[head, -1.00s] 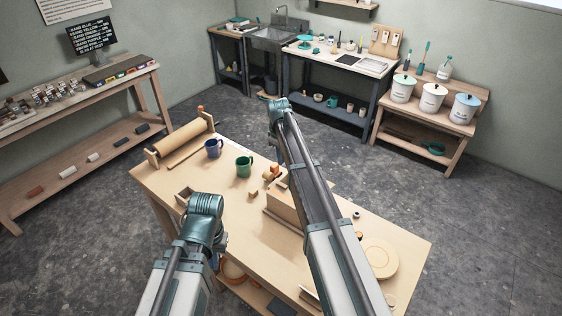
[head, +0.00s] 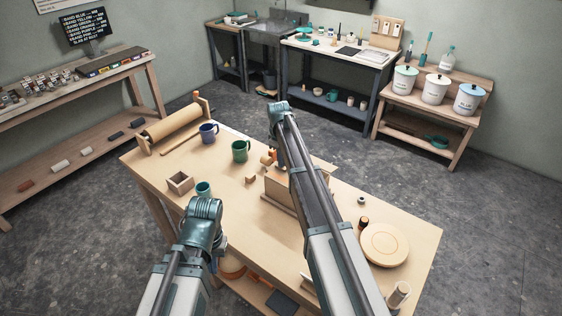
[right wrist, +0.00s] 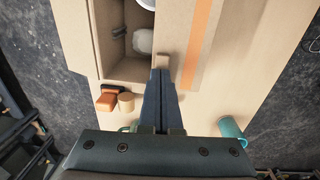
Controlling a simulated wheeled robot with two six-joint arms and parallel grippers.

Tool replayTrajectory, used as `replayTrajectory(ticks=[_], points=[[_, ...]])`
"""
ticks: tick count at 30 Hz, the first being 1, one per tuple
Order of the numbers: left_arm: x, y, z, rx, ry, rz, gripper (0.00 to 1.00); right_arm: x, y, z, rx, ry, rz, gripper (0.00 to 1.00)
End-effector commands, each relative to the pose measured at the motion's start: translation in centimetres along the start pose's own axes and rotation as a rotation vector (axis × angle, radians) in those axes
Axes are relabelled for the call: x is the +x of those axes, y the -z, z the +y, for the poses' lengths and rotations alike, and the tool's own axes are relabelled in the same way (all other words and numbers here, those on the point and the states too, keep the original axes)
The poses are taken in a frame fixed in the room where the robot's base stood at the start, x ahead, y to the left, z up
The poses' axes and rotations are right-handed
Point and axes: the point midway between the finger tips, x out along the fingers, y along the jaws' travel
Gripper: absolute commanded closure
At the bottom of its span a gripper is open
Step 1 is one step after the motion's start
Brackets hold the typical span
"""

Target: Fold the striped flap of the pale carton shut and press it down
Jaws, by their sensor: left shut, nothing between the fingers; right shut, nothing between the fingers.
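The pale carton (head: 278,192) stands on the workbench, partly hidden behind my right arm in the head view. In the right wrist view the carton (right wrist: 103,48) is open at the top, with pale round items inside. Its flap with an orange stripe (right wrist: 199,40) is spread outward on the right side, not over the opening. My right gripper (right wrist: 162,72) is shut and empty, its tips at the carton's near end, close to a small tan tab; contact cannot be told. My left gripper (head: 220,245) is shut and empty over the bench's near left side, its fingertips mostly hidden.
A blue mug (head: 208,133), a green mug (head: 240,151), a small open wooden box (head: 180,182) and a teal cup (head: 204,188) stand left of the carton. A round disc (head: 385,245) lies right.

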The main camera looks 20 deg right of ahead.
Motion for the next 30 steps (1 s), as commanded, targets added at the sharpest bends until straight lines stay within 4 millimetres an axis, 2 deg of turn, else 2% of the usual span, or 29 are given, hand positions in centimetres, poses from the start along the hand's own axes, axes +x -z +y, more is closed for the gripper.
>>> replayTrajectory(ticks=[9,13,23,30], points=[[0.1,0.0,0.0,0.0,0.0,0.0,1.0,0.1,0.0,0.0,0.0,0.0,0.0,1.0],[1.0,0.1,0.1,0.0,0.0,0.0,1.0,1.0,0.0,0.2,0.0,0.0,0.0,1.0],[0.4,0.0,0.0,0.0,0.0,0.0,1.0,0.4,0.0,0.2,0.0,0.0,0.0,1.0],[-0.7,0.0,-0.1,0.0,0.0,0.0,1.0,-0.7,0.0,0.2,0.0,0.0,0.0,1.0]])
